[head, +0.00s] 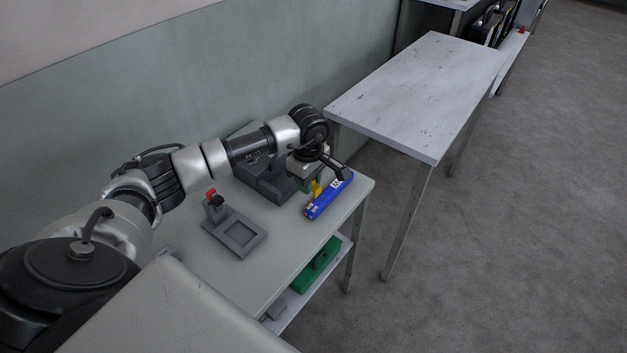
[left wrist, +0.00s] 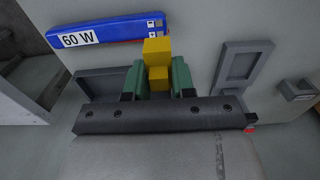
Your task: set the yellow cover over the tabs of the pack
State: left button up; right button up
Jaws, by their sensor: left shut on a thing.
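The yellow cover (head: 317,188) is held between the green fingers of my left gripper (left wrist: 158,82). In the left wrist view the cover (left wrist: 156,48) sticks out past the fingertips. The pack (head: 328,203) is a long blue bar lying on the table near its right end. In the left wrist view the pack (left wrist: 112,31) bears a white "60 W" label, and the cover overlaps its edge near the right end. I cannot tell whether cover and pack touch. The tabs are not clearly visible. My right gripper is not in view.
A grey fixture with a square recess (head: 236,233) and a red-topped clamp (head: 211,195) stands on the worktable (head: 290,252). A dark grey block (head: 265,183) sits behind the pack. A green case (head: 315,264) lies on the lower shelf. Another table (head: 420,90) stands beyond, bare.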

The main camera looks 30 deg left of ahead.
aim_at(309, 208)
pick_arm(q)
jog(key=shift+b, duration=0.3)
notch_tip(309, 208, down, 6)
jog(key=b, duration=0.5)
jog(key=shift+f, duration=0.25)
jog(key=shift+f+b, duration=0.8)
jog(key=shift+b, duration=0.25)
dwell(1.4)
jog(key=o, duration=0.9)
jog(key=shift+c, duration=0.2)
jog(key=shift+r, duration=0.1)
notch_tip(309, 208, up, 11)
jog(key=shift+f+b, duration=0.15)
jog(key=shift+b, duration=0.3)
jog(key=shift+f, duration=0.1)
